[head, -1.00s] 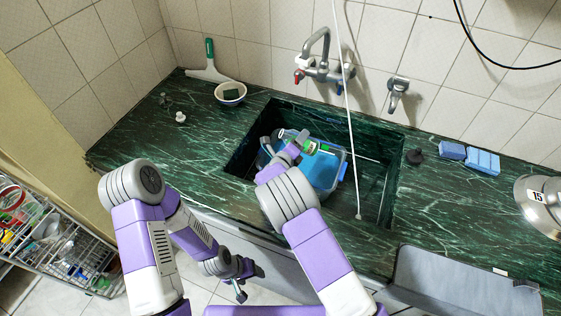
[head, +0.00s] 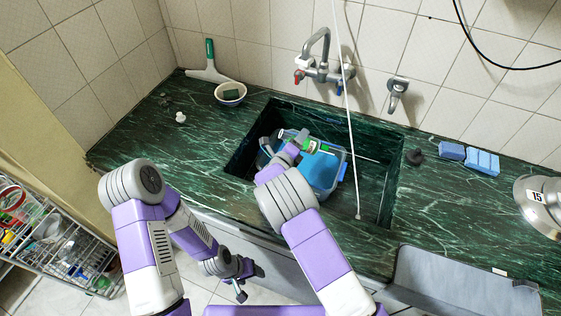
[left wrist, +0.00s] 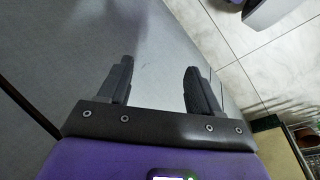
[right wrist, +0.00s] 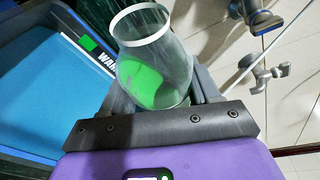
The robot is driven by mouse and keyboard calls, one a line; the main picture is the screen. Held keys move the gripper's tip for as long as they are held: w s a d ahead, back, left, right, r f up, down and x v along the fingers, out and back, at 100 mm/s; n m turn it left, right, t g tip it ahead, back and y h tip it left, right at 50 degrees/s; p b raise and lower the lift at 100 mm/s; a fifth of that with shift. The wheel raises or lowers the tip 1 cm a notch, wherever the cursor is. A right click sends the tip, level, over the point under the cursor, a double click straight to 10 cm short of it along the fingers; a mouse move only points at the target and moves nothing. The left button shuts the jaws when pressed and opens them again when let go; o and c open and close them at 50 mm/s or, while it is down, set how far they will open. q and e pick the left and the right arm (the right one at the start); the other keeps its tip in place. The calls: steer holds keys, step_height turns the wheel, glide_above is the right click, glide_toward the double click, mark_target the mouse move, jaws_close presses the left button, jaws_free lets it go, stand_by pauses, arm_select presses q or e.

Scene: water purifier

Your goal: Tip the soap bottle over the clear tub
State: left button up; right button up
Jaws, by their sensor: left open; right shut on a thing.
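The soap bottle (right wrist: 160,85) is clear with a green patch and a pale band. In the head view the bottle (head: 313,147) lies tilted towards horizontal above the clear tub. My right gripper (head: 299,140) is shut on it; in the right wrist view its fingers stand on both sides of the bottle. The clear tub (head: 343,172), with blue inside and blue clips, sits in the sink, partly hidden by my right arm. It also shows at the left of the right wrist view (right wrist: 35,158). My left gripper (left wrist: 155,82) is open and empty, low in front of the counter.
The tub stands in a dark green marble sink (head: 377,200). A tap (head: 318,60) and a thin white hose (head: 346,95) are behind and above it. A bowl (head: 230,93) is at the left, blue sponges (head: 470,158) and a metal pot (head: 540,200) at the right.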

steer(key=shift+r+n, duration=0.35)
steer(key=shift+n, duration=0.05)
stand_by(1.1)
steer(key=shift+d+r+n+t+h+p, duration=0.2)
steer(key=shift+r+n+t+h+p, duration=0.2)
steer(key=shift+r+n+h+p, duration=0.55)
stand_by(3.0)
